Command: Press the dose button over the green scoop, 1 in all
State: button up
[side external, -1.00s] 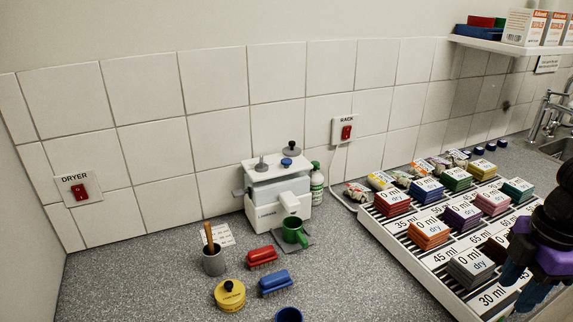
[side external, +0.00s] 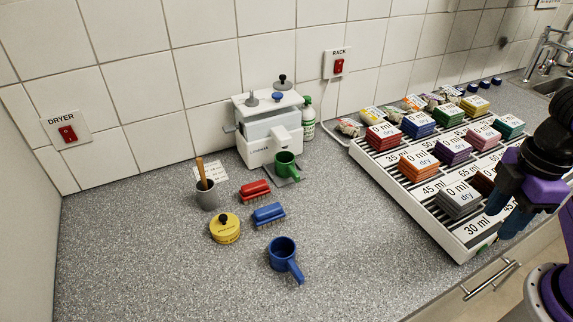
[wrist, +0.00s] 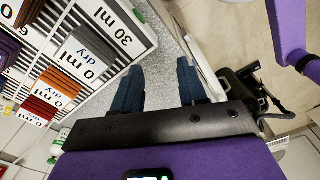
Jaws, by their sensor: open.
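The white dosing machine (side external: 268,131) stands against the tiled wall in the side external view. A blue round button (side external: 277,97) is on its top, between a grey knob (side external: 252,100) and a black knob (side external: 282,80). The green scoop (side external: 286,165) stands upright on a small dark plate under the machine's front spout. My gripper (side external: 507,208) is far to the right of the machine, by the near right end of the rack. In the wrist view its two blue fingers (wrist: 160,75) are apart with nothing between them; neither machine nor green scoop can be made out there.
A slotted rack (side external: 430,205) with several coloured blocks lies between my gripper and the machine. A green-white bottle (side external: 308,122) stands right beside the machine. A blue scoop (side external: 283,253), brushes (side external: 268,214), a yellow tin (side external: 225,228) and a grey cup (side external: 207,194) stand in front.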

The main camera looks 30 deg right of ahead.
jog(key=shift+c, duration=0.2)
grip_shut()
dwell(1.6)
